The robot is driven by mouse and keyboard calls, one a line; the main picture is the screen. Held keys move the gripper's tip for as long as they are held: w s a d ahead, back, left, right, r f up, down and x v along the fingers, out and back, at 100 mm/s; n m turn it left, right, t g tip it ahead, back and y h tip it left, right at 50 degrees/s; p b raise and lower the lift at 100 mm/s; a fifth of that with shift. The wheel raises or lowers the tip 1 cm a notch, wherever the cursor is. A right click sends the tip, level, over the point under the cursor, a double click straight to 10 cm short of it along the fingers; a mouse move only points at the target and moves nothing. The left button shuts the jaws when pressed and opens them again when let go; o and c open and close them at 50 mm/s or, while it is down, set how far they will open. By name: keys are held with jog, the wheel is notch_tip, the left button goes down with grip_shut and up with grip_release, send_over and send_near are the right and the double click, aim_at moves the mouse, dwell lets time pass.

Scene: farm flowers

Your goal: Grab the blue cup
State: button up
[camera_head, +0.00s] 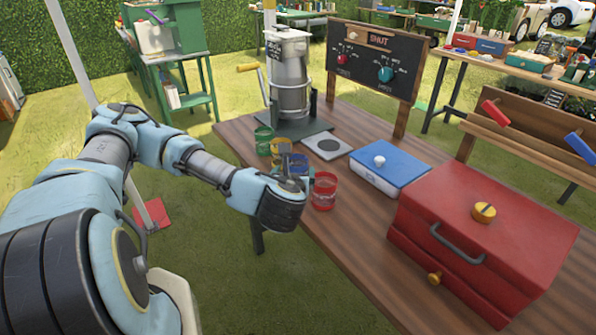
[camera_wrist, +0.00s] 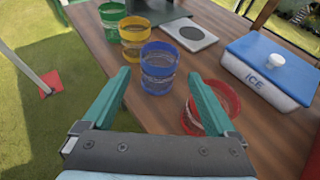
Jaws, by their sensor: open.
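The blue cup (camera_wrist: 158,68) stands upright on the wooden table in the wrist view, just beyond and between my two fingertips. In the head view the blue cup (camera_head: 298,163) is partly hidden behind my wrist. My gripper (camera_wrist: 165,100) is open, with green fingers spread apart and nothing between them. The right finger overlaps the view of the red cup (camera_wrist: 213,102); I cannot tell whether they touch. The red cup also shows in the head view (camera_head: 324,192), right of my wrist.
A yellow cup (camera_wrist: 134,33) and a green cup (camera_wrist: 112,17) stand farther back in line with the blue one. A grey plate (camera_wrist: 191,35) and a blue-lidded ice box (camera_wrist: 270,70) are to the right. A red toolbox (camera_head: 480,235) fills the near right table.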

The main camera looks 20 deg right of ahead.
aim_at(297, 161)
jog(key=p+x, duration=0.2)
jog(key=x, duration=0.7)
jog(key=shift+a, duration=0.1)
jog(key=shift+c, duration=0.2)
jog(key=c, duration=1.1)
